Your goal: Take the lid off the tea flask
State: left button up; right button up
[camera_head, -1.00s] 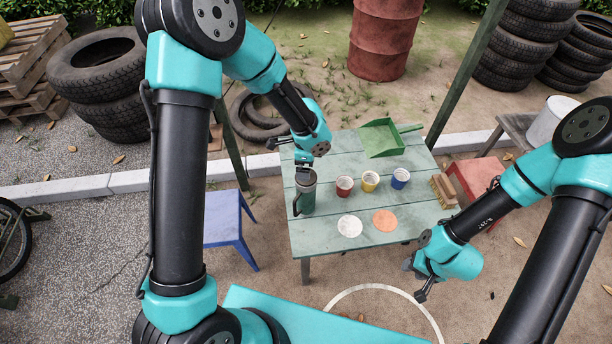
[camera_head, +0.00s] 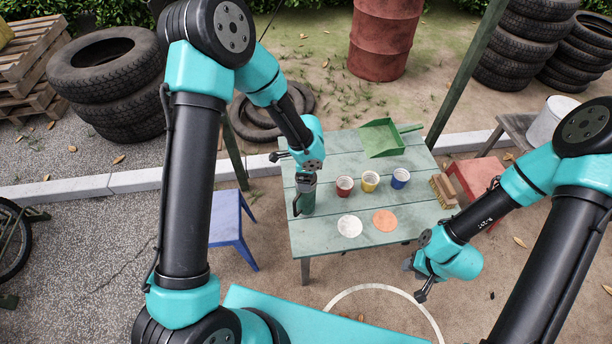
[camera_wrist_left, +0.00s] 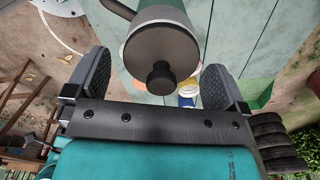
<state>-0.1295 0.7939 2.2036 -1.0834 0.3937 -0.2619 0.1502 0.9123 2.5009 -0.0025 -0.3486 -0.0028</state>
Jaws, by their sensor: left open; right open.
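The tea flask (camera_head: 307,199) is a dark green cylinder with a handle on its left, upright on the left part of the green table. Its grey lid (camera_wrist_left: 162,50) with a dark round knob (camera_wrist_left: 161,77) is on it in the left wrist view. My left gripper (camera_head: 306,182) is right over the flask top in the head view and hides the lid there. In the left wrist view its open fingers (camera_wrist_left: 158,84) are apart, either side of the knob, not touching it. My right gripper (camera_head: 415,280) is open and empty, off the table's front right.
Red (camera_head: 344,186), yellow (camera_head: 370,181) and blue (camera_head: 400,178) cups stand right of the flask. White (camera_head: 350,226) and orange (camera_head: 384,220) discs lie in front. A blue stool (camera_head: 228,221) stands left.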

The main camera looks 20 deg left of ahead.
pick_arm(q)
jog(key=shift+c, duration=0.5)
jog(key=c, duration=0.8)
jog(key=shift+r, duration=0.1)
